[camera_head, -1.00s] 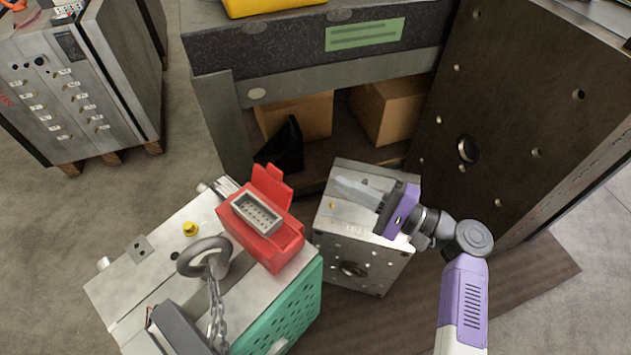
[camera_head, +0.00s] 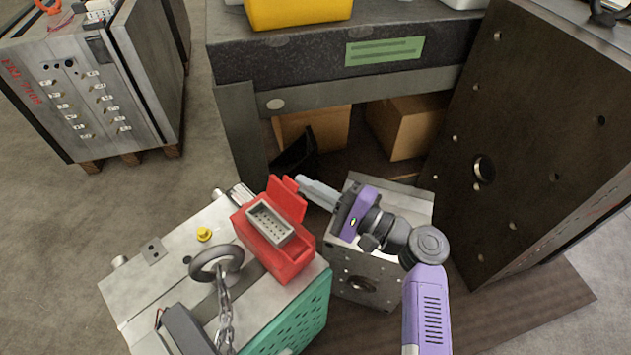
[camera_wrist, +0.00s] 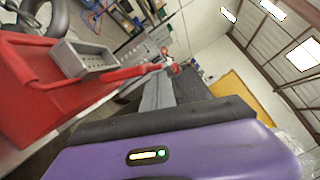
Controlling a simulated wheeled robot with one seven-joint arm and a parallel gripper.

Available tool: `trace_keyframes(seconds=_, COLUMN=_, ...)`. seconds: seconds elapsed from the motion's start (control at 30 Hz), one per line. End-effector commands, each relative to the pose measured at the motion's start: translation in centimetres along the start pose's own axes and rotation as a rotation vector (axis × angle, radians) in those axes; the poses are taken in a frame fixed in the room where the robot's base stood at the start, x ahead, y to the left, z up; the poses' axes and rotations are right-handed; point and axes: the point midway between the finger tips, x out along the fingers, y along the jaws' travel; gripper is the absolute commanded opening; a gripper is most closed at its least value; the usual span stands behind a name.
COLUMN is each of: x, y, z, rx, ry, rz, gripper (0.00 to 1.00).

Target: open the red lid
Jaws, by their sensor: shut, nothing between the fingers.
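The red connector housing (camera_head: 285,257) sits on the metal mould base. Its grey, slotted socket (camera_head: 268,222) is exposed. The red lid (camera_head: 287,198) stands raised at the housing's far edge, off the socket. My gripper (camera_head: 303,184) is shut and empty, its fingertips pointing left right beside the lid's upper right edge. I cannot tell whether they touch. In the wrist view, my gripper (camera_wrist: 165,75) reaches to the end of the red lid (camera_wrist: 105,77), with the grey socket (camera_wrist: 82,58) to the left.
A metal lifting ring (camera_head: 217,262) with a chain stands left of the housing, near a yellow knob (camera_head: 204,234). A smaller metal block (camera_head: 402,215) stands below my gripper. A workbench (camera_head: 310,98) is behind, and a large dark plate (camera_head: 530,150) is at the right.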

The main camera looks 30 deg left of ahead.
Motion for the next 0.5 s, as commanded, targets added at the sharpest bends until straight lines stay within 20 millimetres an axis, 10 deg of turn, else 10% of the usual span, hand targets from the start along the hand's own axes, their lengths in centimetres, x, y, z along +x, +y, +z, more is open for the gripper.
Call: trace_keyframes(seconds=0.5, x=0.3, y=-0.3, z=1.2, rx=-0.158, ry=-0.002, rz=0.039, gripper=0.0)
